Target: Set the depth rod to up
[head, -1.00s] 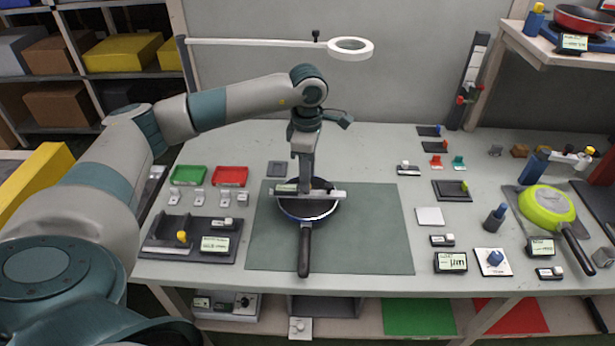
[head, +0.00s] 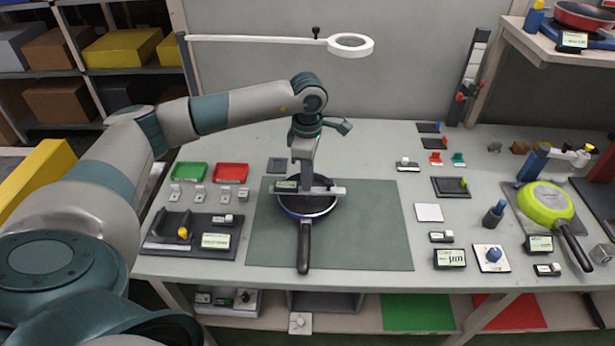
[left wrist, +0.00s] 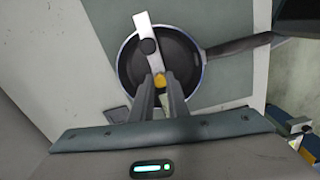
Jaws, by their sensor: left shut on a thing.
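A depth gauge, a pale bar (head: 332,189) with a dark display block (head: 287,186), lies across the upper part of a dark pan (head: 309,206) with a blue rim. In the left wrist view the bar (left wrist: 147,28) shows with a round black knob (left wrist: 148,46). My left gripper (head: 306,186) is over the pan from above. In the left wrist view its fingers (left wrist: 159,88) are shut on a small yellow piece (left wrist: 159,80) at the gauge. I cannot make out the rod itself, hidden behind the fingers. My right gripper is not in view.
The pan rests on a green mat (head: 380,240) with its handle (head: 304,247) towards me. A dark tray (head: 165,247) stands left of the mat, with green (head: 189,173) and red (head: 231,173) bins behind. A lamp ring (head: 350,44) hangs above. Several small instruments stand to the right.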

